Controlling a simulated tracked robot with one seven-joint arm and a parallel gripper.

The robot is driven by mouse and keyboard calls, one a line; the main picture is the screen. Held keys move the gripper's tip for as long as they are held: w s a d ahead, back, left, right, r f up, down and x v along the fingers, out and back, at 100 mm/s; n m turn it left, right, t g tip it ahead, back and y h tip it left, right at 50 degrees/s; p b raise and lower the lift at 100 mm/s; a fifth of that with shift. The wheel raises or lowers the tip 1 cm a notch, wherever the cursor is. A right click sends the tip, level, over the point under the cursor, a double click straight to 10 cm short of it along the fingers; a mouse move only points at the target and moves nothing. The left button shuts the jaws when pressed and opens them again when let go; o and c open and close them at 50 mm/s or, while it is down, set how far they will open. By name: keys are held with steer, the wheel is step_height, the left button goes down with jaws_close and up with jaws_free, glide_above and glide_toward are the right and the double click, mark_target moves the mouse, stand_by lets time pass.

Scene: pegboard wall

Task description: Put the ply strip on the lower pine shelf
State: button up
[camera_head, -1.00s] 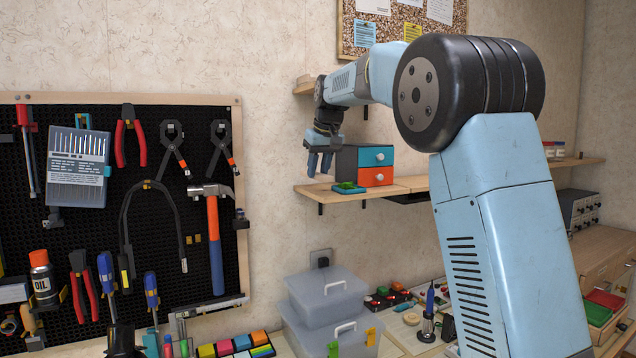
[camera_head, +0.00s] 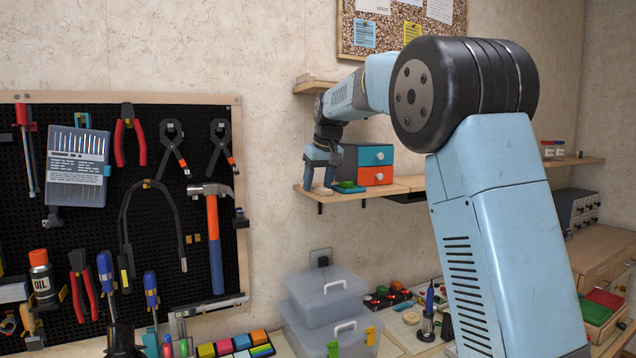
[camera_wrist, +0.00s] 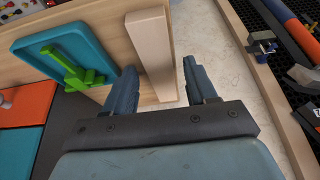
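The ply strip (camera_wrist: 152,45) is a pale, narrow wooden piece at the end of the lower pine shelf (camera_wrist: 112,28) in the wrist view. Its near end lies between my fingers, closer to the left finger, with a clear gap to the right one. I cannot make out the strip in the head view. My gripper (camera_wrist: 158,68) is open around it; in the head view it (camera_head: 319,186) is down at the left end of the lower pine shelf (camera_head: 345,195), fingers spread.
A teal tray (camera_wrist: 42,52) with a green object (camera_wrist: 78,70) lies just left of the strip. An orange and blue drawer box (camera_head: 376,176) stands to its right in the head view. The pegboard (camera_head: 60,225) hangs left; lidded bins (camera_head: 325,300) stand below.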

steer(key=v, duration=1.2)
steer(key=s+d+f+m, duration=0.1)
steer(key=s+d, duration=0.5)
steer(key=s, duration=0.3)
steer(key=s+d+f+m, duration=0.1)
steer(key=s+d+f, duration=0.2)
steer(key=s+f, duration=0.4)
steer(key=s+d+f+m+t+h, duration=0.1)
steer(key=s+d+f, duration=0.2)
steer(key=s+f, duration=0.4)
steer(key=s+d+f+m, duration=0.1)
steer(key=s+d+f, duration=0.2)
steer(key=s+f, duration=0.5)
steer(key=s, duration=0.9)
steer(key=shift+m+t+h, duration=0.3)
steer(key=shift+h, duration=0.1)
